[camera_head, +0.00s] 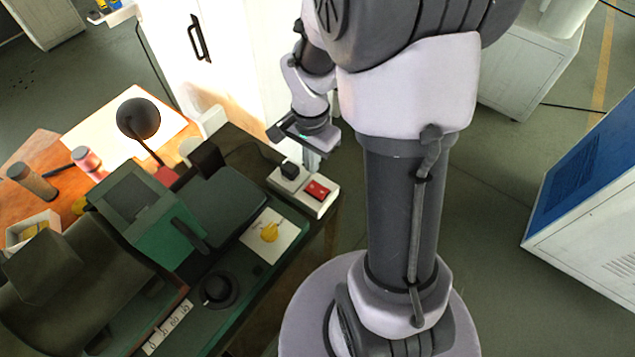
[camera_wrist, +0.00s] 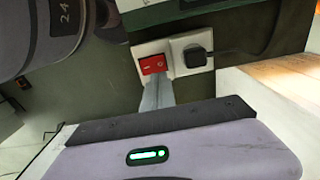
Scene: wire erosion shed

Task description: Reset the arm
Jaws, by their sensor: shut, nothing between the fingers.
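My arm stands upright on my base in the head view, its wrist bent down at the upper middle. My gripper (camera_head: 311,160) is shut and empty. It hangs just behind a white panel with a red rocker switch (camera_head: 317,189) and a black plug (camera_head: 289,169) in a socket beside it. In the wrist view the shut fingers of my gripper (camera_wrist: 158,88) point at the lower edge of the red switch (camera_wrist: 153,65). The plug (camera_wrist: 195,56) sits to the right of it. I cannot tell whether the fingertips touch the switch.
A green machine (camera_head: 150,215) fills the bench beside the switch panel. A lamp with a dark round head (camera_head: 138,118) stands behind it. A white cabinet (camera_head: 225,50) is close behind my wrist. A blue-topped cabinet (camera_head: 590,165) stands at the right, with open floor before it.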

